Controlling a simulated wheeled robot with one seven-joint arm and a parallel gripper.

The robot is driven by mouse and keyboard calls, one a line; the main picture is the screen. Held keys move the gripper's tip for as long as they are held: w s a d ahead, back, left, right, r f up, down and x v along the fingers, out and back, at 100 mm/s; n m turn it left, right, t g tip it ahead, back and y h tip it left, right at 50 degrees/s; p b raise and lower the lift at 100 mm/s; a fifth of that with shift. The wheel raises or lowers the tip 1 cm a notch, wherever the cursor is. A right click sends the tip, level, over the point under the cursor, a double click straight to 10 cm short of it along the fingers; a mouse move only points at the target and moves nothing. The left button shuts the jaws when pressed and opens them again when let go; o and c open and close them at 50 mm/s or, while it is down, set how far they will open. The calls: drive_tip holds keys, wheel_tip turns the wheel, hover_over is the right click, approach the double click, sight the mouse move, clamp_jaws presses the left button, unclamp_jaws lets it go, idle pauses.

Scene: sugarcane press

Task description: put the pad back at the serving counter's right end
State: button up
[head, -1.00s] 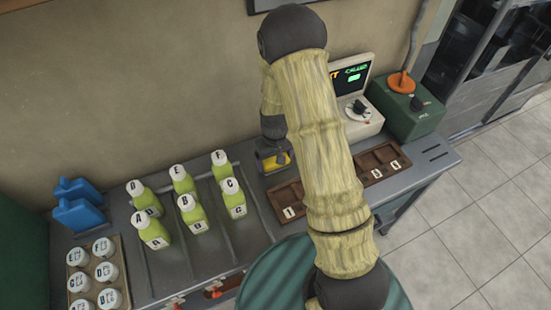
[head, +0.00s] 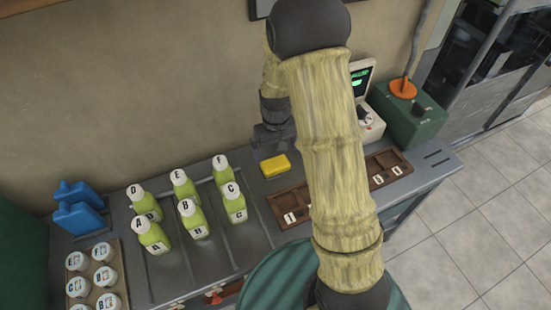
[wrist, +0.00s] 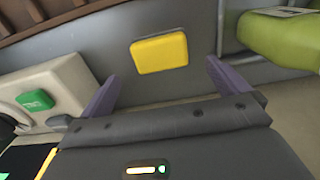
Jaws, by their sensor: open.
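The yellow pad (head: 275,166) lies flat on the grey serving counter (head: 240,262), behind the wooden tray and right of the bottles. It also shows in the wrist view (wrist: 160,53), apart from both purple fingertips. My gripper (wrist: 162,82) is open and empty. In the head view my gripper (head: 273,138) is just behind and above the pad, and its fingers are hard to make out there. My arm hides part of the counter and tray to the right of the pad.
Several lettered green bottles (head: 189,218) stand left of the pad. The wooden tray (head: 290,205) lies in front of it. A cash-register-like device (head: 368,122) and a green box (head: 412,122) stand at the right. White-lidded cups (head: 104,277) and blue containers (head: 78,217) are at the left.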

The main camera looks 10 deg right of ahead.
sight(276, 164)
wheel_tip(276, 164, up, 4)
idle(0.7)
